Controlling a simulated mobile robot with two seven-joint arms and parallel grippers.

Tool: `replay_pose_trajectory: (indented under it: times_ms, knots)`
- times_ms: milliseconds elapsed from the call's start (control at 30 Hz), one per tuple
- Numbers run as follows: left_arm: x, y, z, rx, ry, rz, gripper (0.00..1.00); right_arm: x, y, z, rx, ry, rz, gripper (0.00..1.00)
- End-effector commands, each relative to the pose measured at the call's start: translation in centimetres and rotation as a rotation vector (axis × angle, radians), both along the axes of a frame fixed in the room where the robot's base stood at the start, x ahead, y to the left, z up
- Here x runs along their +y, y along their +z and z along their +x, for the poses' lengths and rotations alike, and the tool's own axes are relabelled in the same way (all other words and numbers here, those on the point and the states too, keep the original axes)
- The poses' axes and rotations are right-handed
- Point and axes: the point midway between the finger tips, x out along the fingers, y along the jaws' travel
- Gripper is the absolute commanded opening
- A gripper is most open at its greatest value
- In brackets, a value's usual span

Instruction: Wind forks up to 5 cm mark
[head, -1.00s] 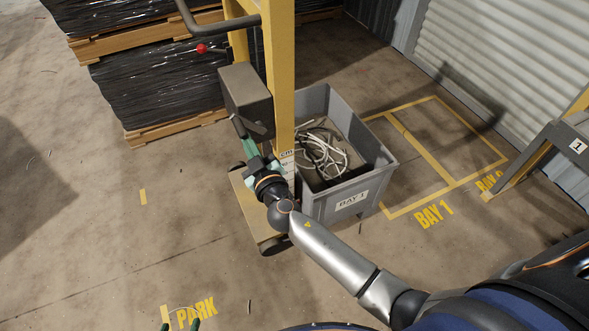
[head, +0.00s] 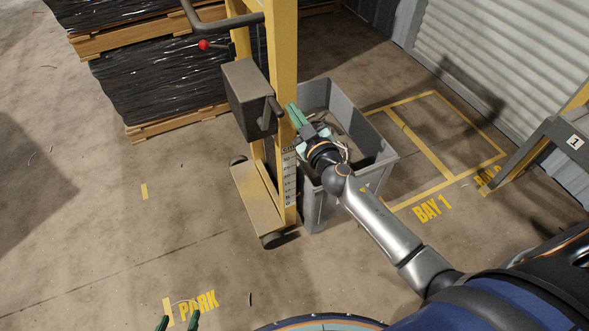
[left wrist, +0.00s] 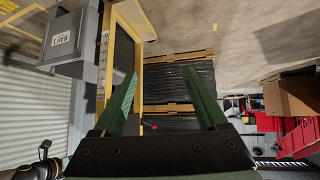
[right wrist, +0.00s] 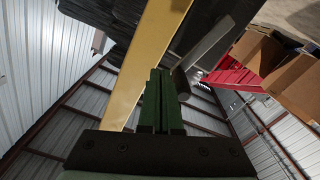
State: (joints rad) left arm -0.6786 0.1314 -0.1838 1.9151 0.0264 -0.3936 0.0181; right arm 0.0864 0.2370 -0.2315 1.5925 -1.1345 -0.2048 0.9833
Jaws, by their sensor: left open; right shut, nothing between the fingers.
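The yellow stacker mast (head: 284,60) stands upright, with a grey winch box (head: 249,97) on its side. A short dark crank handle (head: 275,107) sticks out beside the box. A white cm scale (head: 289,178) runs down the lower mast and also shows in the left wrist view (left wrist: 104,50); its reading is too small to tell. The forks are hidden. My right gripper (head: 292,110) is shut and empty, close to the handle; contact cannot be told. A grey bar, apparently the handle (right wrist: 207,45), lies right of its fingers. My left gripper (head: 178,321) is open and empty, low over the floor.
A grey bin (head: 378,165) with pale cables stands right of the mast, behind my right arm. Wrapped pallets (head: 160,85) stand at the back left. BAY 1 floor marking (head: 432,207) is right of the bin. The floor at the left is clear.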

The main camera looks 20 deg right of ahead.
Motion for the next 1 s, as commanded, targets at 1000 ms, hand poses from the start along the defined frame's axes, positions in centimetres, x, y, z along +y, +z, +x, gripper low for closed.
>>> replay_pose_trajectory:
  times_ms: [1000]
  knots:
    - [-1.4, -2.2, 0.9, -0.003, -0.027, -0.015, 0.75, -3.1, -3.9, -0.1, 0.013, 0.005, 0.005, 0.0]
